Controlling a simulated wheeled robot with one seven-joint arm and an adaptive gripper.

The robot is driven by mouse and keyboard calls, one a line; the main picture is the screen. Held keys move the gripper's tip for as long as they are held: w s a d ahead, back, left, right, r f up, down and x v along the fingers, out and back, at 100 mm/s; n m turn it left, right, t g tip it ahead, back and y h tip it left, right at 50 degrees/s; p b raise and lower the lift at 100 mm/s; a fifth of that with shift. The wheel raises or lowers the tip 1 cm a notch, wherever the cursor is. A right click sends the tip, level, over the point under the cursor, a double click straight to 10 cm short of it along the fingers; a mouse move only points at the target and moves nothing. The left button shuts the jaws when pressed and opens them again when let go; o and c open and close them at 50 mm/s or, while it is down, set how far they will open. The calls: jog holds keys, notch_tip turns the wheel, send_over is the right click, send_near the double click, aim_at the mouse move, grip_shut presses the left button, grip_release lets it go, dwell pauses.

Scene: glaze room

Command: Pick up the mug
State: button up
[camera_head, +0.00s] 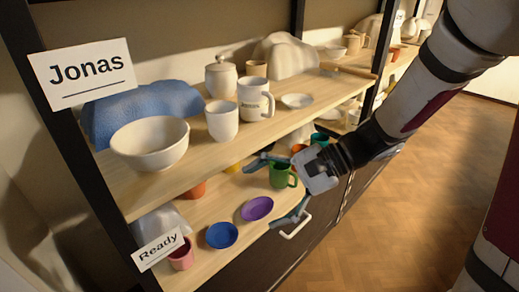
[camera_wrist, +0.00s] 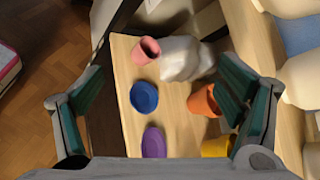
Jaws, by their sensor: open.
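Several mugs show. In the head view a white mug (camera_head: 255,99) with dark lettering and a handle stands upright on the upper shelf. A green mug (camera_head: 281,176) with a handle stands on the lower shelf, partly hidden by my gripper. A pink mug-like cup (camera_head: 180,255) is at the lower shelf's left end, behind the "Ready" label; it also shows in the wrist view (camera_wrist: 146,51). My gripper (camera_head: 261,197) is open and empty at the front of the lower shelf, its fingers spread. In the wrist view its fingers (camera_wrist: 162,68) frame the shelf; the green mug is not visible there.
A blue bowl (camera_head: 221,235) and a purple dish (camera_head: 257,208) lie on the lower shelf near my gripper. Orange (camera_wrist: 203,101) and yellow (camera_wrist: 217,146) vessels stand deeper in. The upper shelf (camera_head: 275,127) overhangs them. Wooden floor (camera_head: 392,200) is clear at right.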

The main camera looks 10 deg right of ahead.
jog(key=w+d+f+m+t+y, duration=0.2)
jog(key=w+f+m+t+y, duration=0.15)
jog(key=w+m, duration=0.3)
jog(key=m+t+h, duration=0.8)
jog(key=m+t, duration=0.4)
jog(key=m, duration=0.3)
send_near(287, 172)
jog(key=b+x, duration=0.4)
jog(key=x, duration=0.9)
jog(key=c, duration=1.5)
